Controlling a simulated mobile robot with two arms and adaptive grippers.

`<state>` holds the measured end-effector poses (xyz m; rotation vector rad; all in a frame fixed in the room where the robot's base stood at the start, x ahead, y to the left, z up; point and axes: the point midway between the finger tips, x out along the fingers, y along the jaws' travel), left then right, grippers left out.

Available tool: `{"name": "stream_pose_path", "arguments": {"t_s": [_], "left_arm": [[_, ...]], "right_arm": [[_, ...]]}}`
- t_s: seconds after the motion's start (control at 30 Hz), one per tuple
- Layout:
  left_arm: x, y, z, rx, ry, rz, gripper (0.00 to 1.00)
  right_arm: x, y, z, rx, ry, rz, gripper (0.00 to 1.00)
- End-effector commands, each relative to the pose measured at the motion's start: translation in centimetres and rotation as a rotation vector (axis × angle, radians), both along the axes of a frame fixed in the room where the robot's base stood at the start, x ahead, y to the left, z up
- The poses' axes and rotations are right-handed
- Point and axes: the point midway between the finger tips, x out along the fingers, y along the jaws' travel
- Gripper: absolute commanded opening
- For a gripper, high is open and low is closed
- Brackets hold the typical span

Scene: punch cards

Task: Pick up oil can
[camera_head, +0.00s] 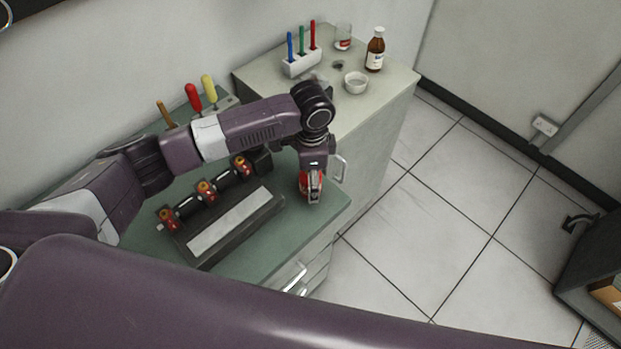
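A small red object (303,183), likely the oil can, stands near the right end of the green bench top. Most of it is hidden behind my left gripper (314,194). My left gripper points down over the red object, with a silvery finger in front of it. I cannot tell whether the fingers are closed on it or only around it. My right gripper is out of view.
A dark device (190,241) with red-and-yellow fittings and a pale panel lies left of the gripper. Coloured-handled tools (193,97) stand behind my arm. The adjoining cabinet holds a brown bottle (375,50), a white bowl (356,82) and a pen holder (301,65).

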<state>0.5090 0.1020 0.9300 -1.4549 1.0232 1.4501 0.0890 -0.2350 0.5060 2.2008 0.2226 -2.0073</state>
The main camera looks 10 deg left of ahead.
Motion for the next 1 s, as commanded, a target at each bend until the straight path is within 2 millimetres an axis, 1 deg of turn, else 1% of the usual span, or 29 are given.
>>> {"name": "stream_pose_path", "arguments": {"t_s": [0.03,0.07,0.4,0.43,0.67,0.77,0.87,0.97,1.0], "left_arm": [[0.0,0.0,0.0,0.0,0.0,0.0,0.52],[0.0,0.0,0.0,0.0,0.0,0.0,0.48],[0.0,0.0,0.1,0.0,0.0,0.001,0.11],[0.1,0.0,0.1,-0.001,-0.001,0.001,0.1],[0.1,0.0,0.2,-0.001,-0.001,0.001,0.09],[0.1,0.0,0.5,-0.001,-0.003,0.001,0.09],[0.2,0.0,1.2,-0.002,-0.003,0.001,0.09],[0.1,-0.1,2.5,-0.002,-0.003,0.001,0.09],[0.2,0.0,3.2,-0.002,-0.005,0.0,0.09]], "right_arm": [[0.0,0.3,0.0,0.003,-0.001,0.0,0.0],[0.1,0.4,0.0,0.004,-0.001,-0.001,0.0],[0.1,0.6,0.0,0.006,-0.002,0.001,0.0],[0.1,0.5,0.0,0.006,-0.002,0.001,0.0],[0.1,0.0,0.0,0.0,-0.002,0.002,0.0],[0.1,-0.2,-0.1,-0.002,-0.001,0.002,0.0],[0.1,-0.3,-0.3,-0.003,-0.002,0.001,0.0],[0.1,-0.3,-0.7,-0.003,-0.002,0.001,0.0],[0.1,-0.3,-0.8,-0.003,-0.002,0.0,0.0]]}}
